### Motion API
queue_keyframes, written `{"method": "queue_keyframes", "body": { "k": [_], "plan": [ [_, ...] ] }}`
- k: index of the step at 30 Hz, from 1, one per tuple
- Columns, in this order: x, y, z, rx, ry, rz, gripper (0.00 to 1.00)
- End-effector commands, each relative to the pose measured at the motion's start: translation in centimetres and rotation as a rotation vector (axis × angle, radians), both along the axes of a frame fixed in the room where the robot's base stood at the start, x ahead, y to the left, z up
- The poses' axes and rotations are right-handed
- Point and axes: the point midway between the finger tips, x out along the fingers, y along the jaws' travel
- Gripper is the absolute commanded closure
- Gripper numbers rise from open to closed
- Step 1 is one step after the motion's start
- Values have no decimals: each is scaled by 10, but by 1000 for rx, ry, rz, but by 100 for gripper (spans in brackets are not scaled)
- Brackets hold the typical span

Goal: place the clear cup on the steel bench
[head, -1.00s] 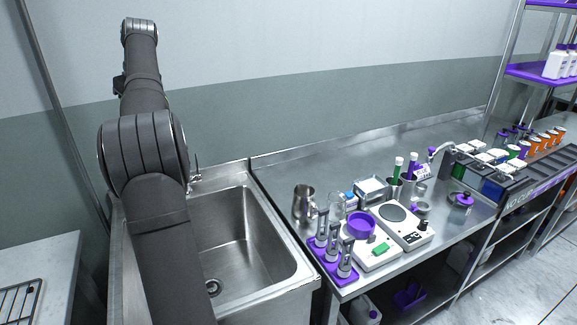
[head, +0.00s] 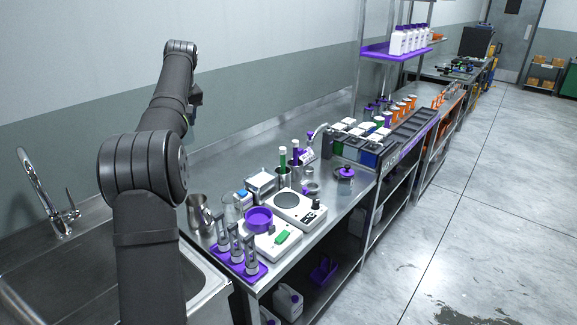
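A clear, see-through vessel (head: 229,208) stands upright on the steel bench (head: 228,160), just right of a steel pitcher and behind the purple rack. A smaller clear vessel (head: 311,173) stands further back by the tall tubes. I cannot tell which of them is the clear cup. My arm rises at the left of the head view, and its end (head: 195,97) shows partly behind the forearm, high above the bench's left part. The fingers are too hidden to tell whether they are open or shut, and I see nothing held.
The steel pitcher (head: 198,213), purple rack of tubes (head: 239,262), purple bowl (head: 258,218) on a white scale, and second scale (head: 299,206) crowd the bench front. A sink (head: 70,280) lies left. Bare steel lies along the wall.

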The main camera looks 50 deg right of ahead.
Motion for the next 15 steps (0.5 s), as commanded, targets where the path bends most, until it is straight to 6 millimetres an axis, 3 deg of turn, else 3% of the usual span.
{"method": "queue_keyframes", "body": {
  "k": [1, 6, 15],
  "plan": [
    [-17, -26, -9, 1, 2, -49, 77],
    [-71, -97, -37, 0, 2, -195, 77],
    [-187, -203, -86, 1, 1, -450, 77]
  ]
}}
